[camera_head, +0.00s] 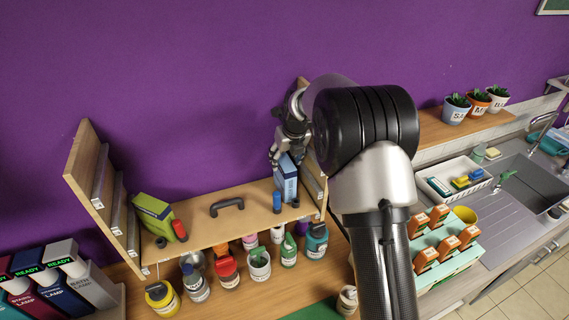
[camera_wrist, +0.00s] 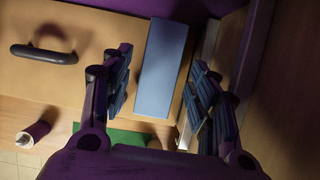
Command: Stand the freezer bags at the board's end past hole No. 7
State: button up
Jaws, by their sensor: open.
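A blue box (camera_head: 288,181), which I take for the freezer bags though its label is too small to read, stands upright at the right end of the wooden board (camera_head: 215,233). It also shows in the wrist view as a long blue top face (camera_wrist: 163,67). My gripper (camera_wrist: 162,80) is open, with one finger on each side of the box. A gap shows on the left; the right finger is close to the box, and I cannot tell whether it touches. In the head view my gripper (camera_head: 276,155) is above the box, partly hidden by my arm. Hole numbers are not legible.
A green box (camera_head: 153,217) and red cylinder (camera_head: 179,230) are at the left end. Jars stand in front below. A side panel (camera_wrist: 250,60) rises close at right.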

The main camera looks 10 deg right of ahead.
jog(key=s+r+n, duration=0.8)
jog(key=s+r, duration=0.5)
jog(key=r, duration=0.2)
jog(key=s+f+n, duration=0.1)
jog(key=s+n, duration=2.5)
jog(key=s, duration=0.6)
jog(key=shift+f+h+b, duration=0.15)
jog(key=shift+h+b, duration=0.15)
jog(key=shift+h, duration=0.1)
jog(key=shift+a, duration=0.1)
